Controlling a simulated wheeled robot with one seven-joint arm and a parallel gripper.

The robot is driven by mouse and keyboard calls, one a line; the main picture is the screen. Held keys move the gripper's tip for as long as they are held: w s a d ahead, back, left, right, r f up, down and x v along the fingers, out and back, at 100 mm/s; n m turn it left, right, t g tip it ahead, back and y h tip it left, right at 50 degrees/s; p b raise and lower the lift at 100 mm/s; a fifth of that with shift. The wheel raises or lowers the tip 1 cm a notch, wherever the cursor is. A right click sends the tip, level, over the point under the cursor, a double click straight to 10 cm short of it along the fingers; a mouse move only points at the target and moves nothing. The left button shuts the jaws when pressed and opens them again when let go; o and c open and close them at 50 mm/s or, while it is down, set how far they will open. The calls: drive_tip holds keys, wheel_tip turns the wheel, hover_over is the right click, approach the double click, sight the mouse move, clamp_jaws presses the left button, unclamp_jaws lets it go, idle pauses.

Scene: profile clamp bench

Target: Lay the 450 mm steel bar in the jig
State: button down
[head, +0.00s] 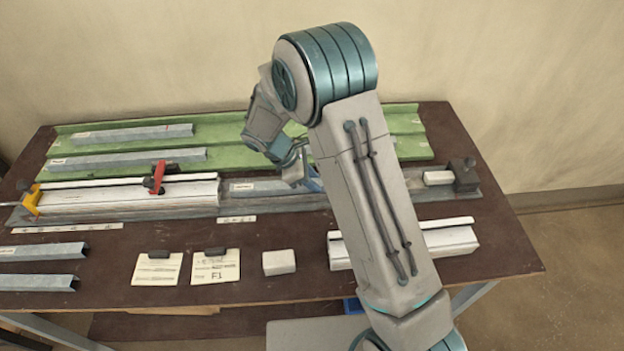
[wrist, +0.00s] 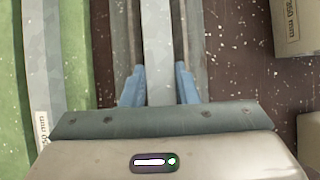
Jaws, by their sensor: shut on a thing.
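My gripper (head: 303,178) is over the jig in the head view, partly hidden by my arm. In the wrist view its blue fingers (wrist: 159,88) are shut on a grey steel bar (wrist: 157,40). The bar runs lengthwise along the jig (wrist: 121,40), between its two rails. I cannot tell whether it rests on the jig floor or is just above it. The bar's labelled left part (head: 258,186) shows in the head view; my arm hides the middle. The jig (head: 245,207) has a white profile (head: 130,196) at its left and a dark end block (head: 465,175) at its right.
A red clamp (head: 158,177) and a yellow clamp (head: 30,200) stand at the jig's left. Behind is a green tray (head: 230,150) with steel bars (head: 130,160). In front lie two bars (head: 40,282), note cards (head: 215,268), a white block (head: 279,262) and a white profile (head: 450,238).

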drive_tip(key=c, duration=1.4)
unclamp_jaws()
drive_tip(key=shift+s+f, duration=0.3)
drive_tip(key=shift+f, duration=0.2)
drive_tip(key=shift+r, duration=0.1)
drive_tip(key=shift+r+p, duration=0.35)
drive_tip(key=shift+p, duration=0.05)
drive_tip(key=b+v, duration=0.1)
drive_tip(key=v, duration=1.2)
drive_tip(key=s+d+r+m+y, duration=0.3)
drive_tip(key=s+d+r+m, duration=0.5)
drive_tip(key=d, duration=0.3)
drive_tip(key=s+d+r+m+t+y, duration=0.1)
drive_tip(key=s+d+m+t+y, duration=0.2)
drive_tip(key=s+d+m, duration=0.3)
drive_tip(key=s+m, duration=0.4)
drive_tip(key=s, duration=0.3)
drive_tip(key=shift+s+d+y, duration=0.2)
drive_tip(key=shift+s+y, duration=0.05)
drive_tip(key=shift+y, duration=0.05)
